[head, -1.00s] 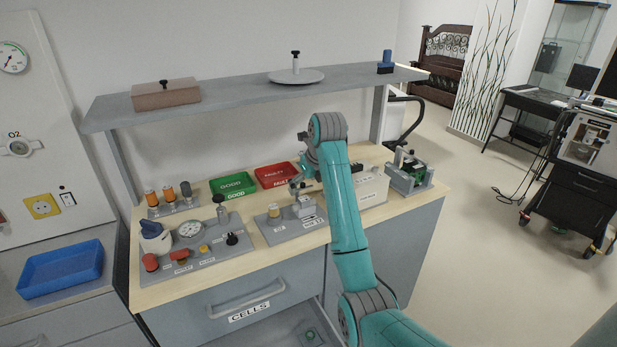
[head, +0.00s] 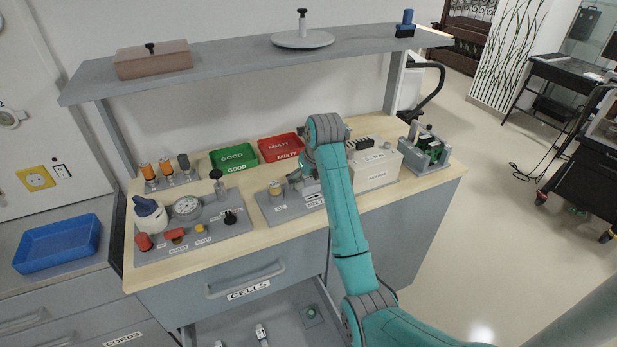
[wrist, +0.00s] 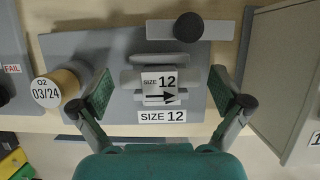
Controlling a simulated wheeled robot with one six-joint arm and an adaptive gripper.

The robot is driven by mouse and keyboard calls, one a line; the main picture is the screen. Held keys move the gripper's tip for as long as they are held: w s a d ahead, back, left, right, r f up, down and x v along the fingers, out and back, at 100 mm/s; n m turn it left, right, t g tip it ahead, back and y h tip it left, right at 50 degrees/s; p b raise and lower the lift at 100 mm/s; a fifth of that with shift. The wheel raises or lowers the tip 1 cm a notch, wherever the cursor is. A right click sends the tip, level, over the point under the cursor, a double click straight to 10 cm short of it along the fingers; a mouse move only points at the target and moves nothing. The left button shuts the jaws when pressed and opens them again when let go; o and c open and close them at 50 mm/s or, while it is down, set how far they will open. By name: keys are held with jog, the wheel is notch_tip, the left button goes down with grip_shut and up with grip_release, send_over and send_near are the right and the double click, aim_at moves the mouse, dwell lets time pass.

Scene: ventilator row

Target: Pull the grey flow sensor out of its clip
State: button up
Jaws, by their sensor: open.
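The grey flow sensor (wrist: 160,80) sits in the middle of the wrist view, with a white label reading SIZE 12 and an arrow. It rests on its grey clip plate (wrist: 198,48), which bears a second SIZE 12 label in front. My gripper (wrist: 162,93) is open, with one green-padded finger on each side of the sensor and a gap on both sides. In the head view the sensor is mostly hidden by my teal arm and gripper, over the grey plate (head: 286,212). How the clip grips the sensor cannot be made out.
An O2 cell (wrist: 62,86) dated 03/24 stands left of my left finger. A pale box (head: 372,174) stands close on the right. A black knob (wrist: 189,27) lies beyond the sensor. Green (head: 235,170) and red trays (head: 281,158) are behind. A shelf (head: 220,68) hangs above.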

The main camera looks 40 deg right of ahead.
jog(key=c, duration=1)
jog(key=shift+r, duration=0.25)
jog(key=shift+r, duration=1.85)
